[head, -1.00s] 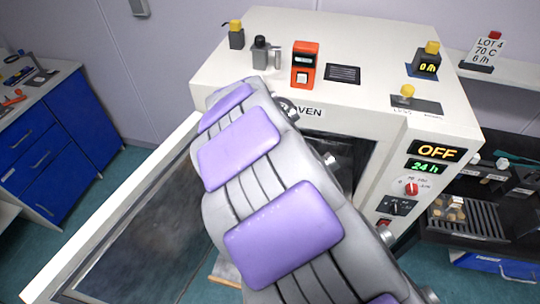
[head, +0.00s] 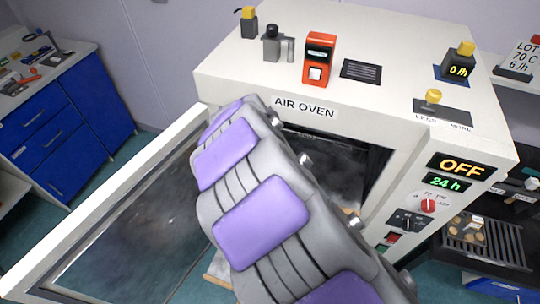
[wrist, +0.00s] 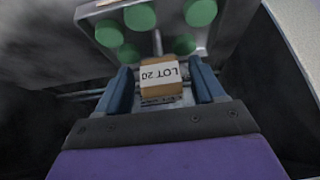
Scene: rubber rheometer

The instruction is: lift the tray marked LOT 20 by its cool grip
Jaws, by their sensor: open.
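The tray (wrist: 186,17) marked LOT 20 shows at the top of the wrist view. It is grey metal and carries several green discs. Its cool grip (wrist: 171,93) is a light brown block with a white LOT 20 label (wrist: 160,74), read upside down. My gripper (wrist: 161,72) is open, with one blue finger on each side of the grip. I cannot tell whether either finger touches it. In the head view my arm hides the gripper and tray inside the oven opening.
The white air oven (head: 305,106) has its door (head: 120,215) open to the left, and its panel reads OFF (head: 461,167). Rods (wrist: 82,95) run beneath the tray in the wrist view.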

